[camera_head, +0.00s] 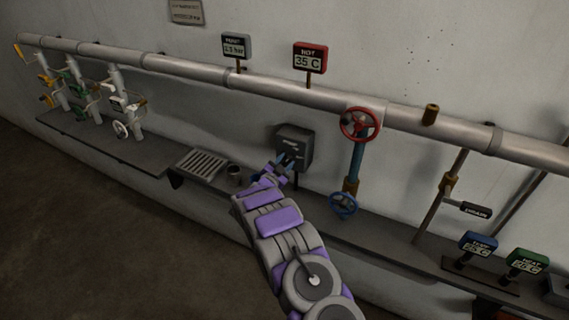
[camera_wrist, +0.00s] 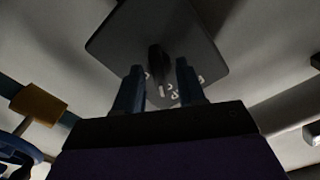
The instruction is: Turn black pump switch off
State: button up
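The black pump switch is a dark box (camera_head: 294,146) on the wall below the long pipe, near the middle of the head view. In the wrist view its dark face plate (camera_wrist: 195,38) fills the upper middle, with a black knob (camera_wrist: 158,62) and pale lettering below it. My gripper (camera_head: 285,163) is at the lower front of the box. In the wrist view my gripper's two fingers (camera_wrist: 160,88) stand apart, with the knob showing between and beyond their tips. Nothing is clearly held. Whether a finger touches the knob cannot be told.
A red valve wheel (camera_head: 360,124) and a blue valve wheel (camera_head: 342,204) are right of the box. A small dark cup (camera_head: 234,174) and a grate (camera_head: 202,164) are on the shelf to the left. The pipe (camera_head: 270,88) runs above. Several valves stand far left.

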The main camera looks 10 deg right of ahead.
grip_shut()
jog(key=shift+m+b, duration=0.3)
jog(key=m+b, duration=0.1)
jog(key=b, duration=0.1)
jog(key=m+b, duration=0.3)
jog(key=m, duration=0.1)
jog(key=shift+f+b, duration=0.3)
jog(key=shift+b, duration=0.1)
jog(key=m+b, duration=0.6)
jog(key=b, duration=0.1)
jog(key=shift+s+d+b, duration=0.1)
jog(key=shift+b, duration=0.25)
jog(key=shift+m, duration=0.3)
grip_release()
jog(key=shift+d, duration=0.15)
jog(key=p+v, duration=0.2)
jog(key=v, duration=1.5)
